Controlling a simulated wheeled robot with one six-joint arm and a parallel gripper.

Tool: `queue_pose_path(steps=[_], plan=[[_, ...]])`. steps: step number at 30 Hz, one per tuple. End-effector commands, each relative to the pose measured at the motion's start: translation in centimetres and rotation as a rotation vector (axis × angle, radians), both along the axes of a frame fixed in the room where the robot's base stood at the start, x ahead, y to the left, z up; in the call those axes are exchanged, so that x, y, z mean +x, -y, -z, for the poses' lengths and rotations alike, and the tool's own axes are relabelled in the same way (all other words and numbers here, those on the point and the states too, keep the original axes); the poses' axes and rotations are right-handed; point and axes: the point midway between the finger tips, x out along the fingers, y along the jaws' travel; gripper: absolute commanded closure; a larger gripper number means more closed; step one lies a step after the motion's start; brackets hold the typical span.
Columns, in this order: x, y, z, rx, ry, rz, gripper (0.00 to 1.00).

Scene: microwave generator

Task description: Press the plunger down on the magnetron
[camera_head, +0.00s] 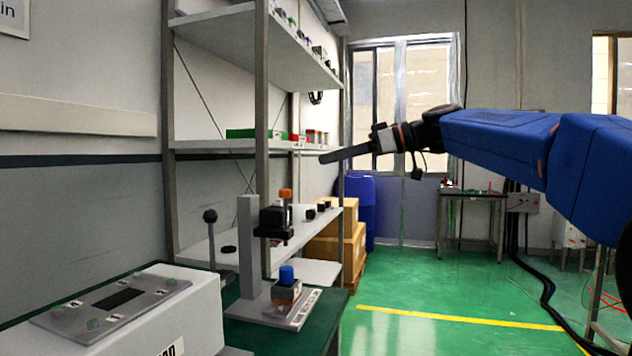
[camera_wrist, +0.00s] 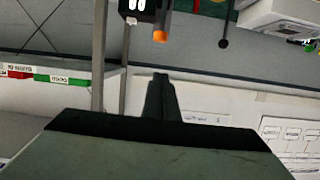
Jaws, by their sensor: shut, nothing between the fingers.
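A bench stand (camera_head: 247,240) with a grey column holds a black head with an orange-topped plunger (camera_head: 286,194). Below it, a small block with a blue knob (camera_head: 287,274) sits on the stand's base; I cannot tell which part is the magnetron. The orange top also shows in the wrist view (camera_wrist: 160,36). My gripper (camera_head: 325,158) is shut and empty, pointing left in the head view, higher than the orange top and to its right in the picture, apart from it. Its fingers show at the middle of the wrist view (camera_wrist: 161,82).
A white control box (camera_head: 150,310) with a sloped panel stands at the front left. A lever with a black ball (camera_head: 210,216) rises between it and the stand. A metal shelf rack (camera_head: 262,130) stands behind. Green floor (camera_head: 420,290) is open to the right.

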Motion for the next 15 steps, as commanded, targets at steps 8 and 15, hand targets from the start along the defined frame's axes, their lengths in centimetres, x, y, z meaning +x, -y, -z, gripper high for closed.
queue_pose_path(steps=[8, 15], plan=[[0.32, -0.11, -0.59, 0.009, 0.019, -0.012, 1.0], [0.4, -0.33, -0.48, 0.008, 0.018, -0.011, 1.0]])
